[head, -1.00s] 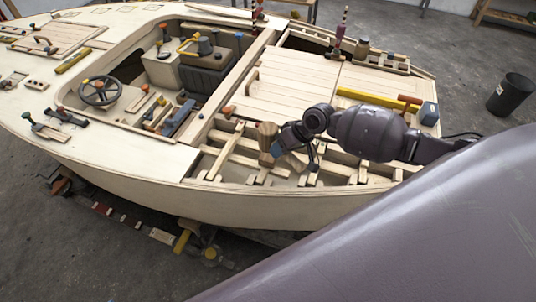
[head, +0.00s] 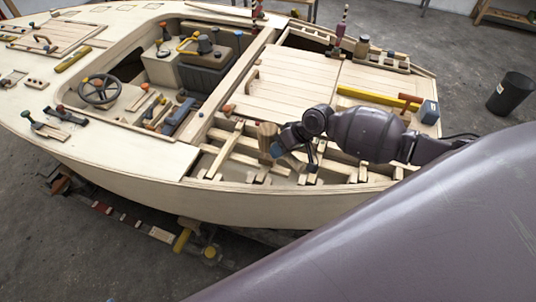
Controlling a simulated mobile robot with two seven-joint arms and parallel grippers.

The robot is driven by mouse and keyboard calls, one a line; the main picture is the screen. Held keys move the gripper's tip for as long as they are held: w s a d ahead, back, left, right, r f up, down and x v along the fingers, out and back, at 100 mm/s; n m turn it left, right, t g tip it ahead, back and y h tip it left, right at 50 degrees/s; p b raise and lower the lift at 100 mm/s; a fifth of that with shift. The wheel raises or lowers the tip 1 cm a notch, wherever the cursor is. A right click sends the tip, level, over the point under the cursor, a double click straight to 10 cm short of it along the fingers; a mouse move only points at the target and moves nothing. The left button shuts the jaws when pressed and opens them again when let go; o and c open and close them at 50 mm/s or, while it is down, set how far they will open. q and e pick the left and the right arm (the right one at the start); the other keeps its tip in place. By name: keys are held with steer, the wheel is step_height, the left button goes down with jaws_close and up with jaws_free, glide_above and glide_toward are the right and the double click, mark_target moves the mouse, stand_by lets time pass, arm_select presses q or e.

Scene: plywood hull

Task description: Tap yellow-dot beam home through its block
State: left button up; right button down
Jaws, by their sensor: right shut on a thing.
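My right gripper (head: 279,151) reaches in from the right over the open frame bay on the boat's near side. The yellow dot is too small or hidden to make out. I cannot tell whether the mallet touches a beam. My left gripper is not in view.
A steering wheel (head: 99,91) stands in the cockpit. A black bin (head: 510,94) is on the floor.

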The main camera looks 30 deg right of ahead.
steer(key=shift+f+p, duration=0.4)
steer(key=shift+p, duration=0.15)
steer(key=shift+r, duration=0.8)
